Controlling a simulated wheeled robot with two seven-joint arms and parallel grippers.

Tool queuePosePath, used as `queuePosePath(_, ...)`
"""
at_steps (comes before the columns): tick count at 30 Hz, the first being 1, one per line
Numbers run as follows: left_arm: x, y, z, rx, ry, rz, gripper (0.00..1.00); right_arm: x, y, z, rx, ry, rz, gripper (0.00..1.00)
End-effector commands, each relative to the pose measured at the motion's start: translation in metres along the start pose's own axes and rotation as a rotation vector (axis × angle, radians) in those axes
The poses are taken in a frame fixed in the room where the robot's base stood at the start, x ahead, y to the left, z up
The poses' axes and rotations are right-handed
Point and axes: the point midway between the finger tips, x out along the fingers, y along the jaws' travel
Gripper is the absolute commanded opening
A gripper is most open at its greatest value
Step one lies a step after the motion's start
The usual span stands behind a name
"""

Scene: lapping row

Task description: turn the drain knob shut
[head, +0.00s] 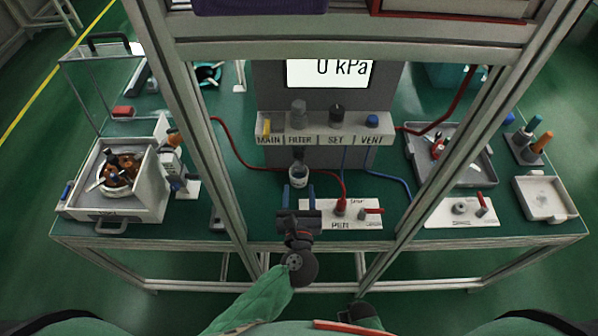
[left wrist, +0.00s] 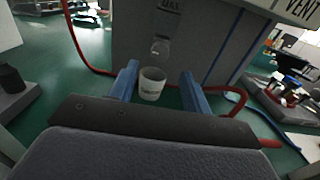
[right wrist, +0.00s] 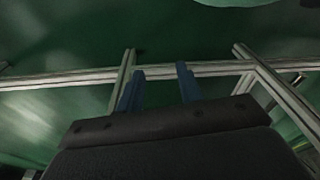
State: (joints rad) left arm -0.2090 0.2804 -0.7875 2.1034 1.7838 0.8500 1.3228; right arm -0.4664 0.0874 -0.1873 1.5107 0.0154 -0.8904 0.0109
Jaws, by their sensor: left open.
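The drain knob (left wrist: 160,47) looks like a small pale rounded piece under the filter bowl marked MAX, in the left wrist view. In the head view the filter bowl (head: 298,153) hangs below the FILTER label, and the knob is too small to tell. A small white cup (left wrist: 152,86) stands below the knob; it also shows in the head view (head: 298,179). My left gripper (head: 298,189) is open and empty in front of the cup, its blue fingers spread and apart from the knob. My right gripper (right wrist: 160,70) is open and empty, low near the frame's lower rails.
Above is the panel shelf (head: 335,138) with MAIN, FILTER, SET and VENT controls. A red hose (head: 250,165) and blue hose (head: 388,176) run beside the cup. A white plate (head: 340,222) with red fittings lies right of my left gripper. Frame posts (head: 213,150) stand either side.

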Motion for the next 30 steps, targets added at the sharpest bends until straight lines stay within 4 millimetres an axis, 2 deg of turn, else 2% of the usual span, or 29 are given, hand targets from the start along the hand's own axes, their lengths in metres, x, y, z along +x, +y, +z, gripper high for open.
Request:
queuePosePath(9, 0.042, 0.0, 0.004, 0.004, -0.002, 0.0, 0.48, 0.033, 0.011, 0.019, -0.01, 0.016, 0.015, 0.36)
queuePosePath(15, 0.059, 0.0, 0.002, 0.004, -0.001, -0.001, 0.48, 0.047, 0.016, 0.028, -0.015, 0.027, 0.021, 0.36)
queuePosePath(28, 0.066, 0.0, 0.001, 0.003, -0.001, -0.001, 0.48, 0.054, 0.018, 0.032, -0.017, 0.032, 0.023, 0.36)
queuePosePath(30, 0.066, 0.0, 0.001, 0.003, -0.001, -0.001, 0.37, 0.054, 0.018, 0.032, -0.017, 0.032, 0.024, 0.36)
